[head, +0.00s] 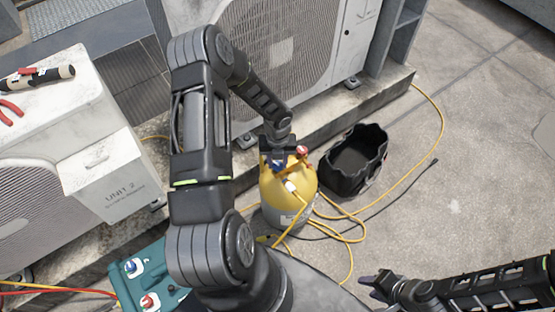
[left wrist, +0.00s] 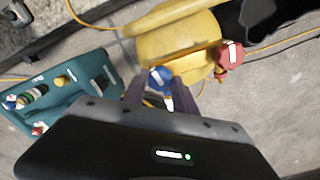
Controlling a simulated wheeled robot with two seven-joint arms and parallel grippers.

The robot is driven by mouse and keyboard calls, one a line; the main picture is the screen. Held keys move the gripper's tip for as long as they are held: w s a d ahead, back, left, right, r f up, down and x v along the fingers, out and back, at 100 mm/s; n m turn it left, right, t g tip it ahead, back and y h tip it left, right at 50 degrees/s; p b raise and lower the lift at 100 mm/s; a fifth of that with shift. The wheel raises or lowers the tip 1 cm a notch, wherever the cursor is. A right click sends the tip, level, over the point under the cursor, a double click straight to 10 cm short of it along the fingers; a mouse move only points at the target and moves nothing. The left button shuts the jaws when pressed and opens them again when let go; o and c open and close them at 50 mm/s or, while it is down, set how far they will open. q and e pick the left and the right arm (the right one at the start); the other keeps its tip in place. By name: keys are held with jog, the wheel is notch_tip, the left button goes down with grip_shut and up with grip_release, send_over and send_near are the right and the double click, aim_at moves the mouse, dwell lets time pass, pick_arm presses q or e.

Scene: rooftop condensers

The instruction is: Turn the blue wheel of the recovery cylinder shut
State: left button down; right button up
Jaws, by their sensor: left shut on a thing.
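The recovery cylinder (head: 272,198) is yellow above and grey below, and stands upright on the roof floor. Its blue wheel (head: 277,169) is at the top, mostly hidden by my left gripper (head: 277,158). In the left wrist view the blue wheel (left wrist: 158,77) sits between the two fingers of my left gripper (left wrist: 157,92), which is shut on it. A red wheel (head: 302,151) is beside it on the cylinder top and also shows in the left wrist view (left wrist: 230,55). My right gripper (head: 374,286) is low at the right, away from the cylinder; its finger gap is unclear.
A black open-topped bag (head: 357,162) stands right of the cylinder. Yellow hoses (head: 345,238) loop over the floor. A teal manifold box (head: 128,270) is at lower left. Condenser units (head: 290,40) stand behind and at left (head: 60,130).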

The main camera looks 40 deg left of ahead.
aim_at(277, 164)
pick_arm(q)
jog(key=shift+m+p, duration=0.3)
jog(key=shift+m, duration=0.8)
jog(key=c, duration=1)
grip_release()
jog(key=shift+r, duration=0.1)
notch_tip(277, 164, up, 8)
jog(key=shift+f+p, duration=0.2)
jog(key=shift+p, duration=0.25)
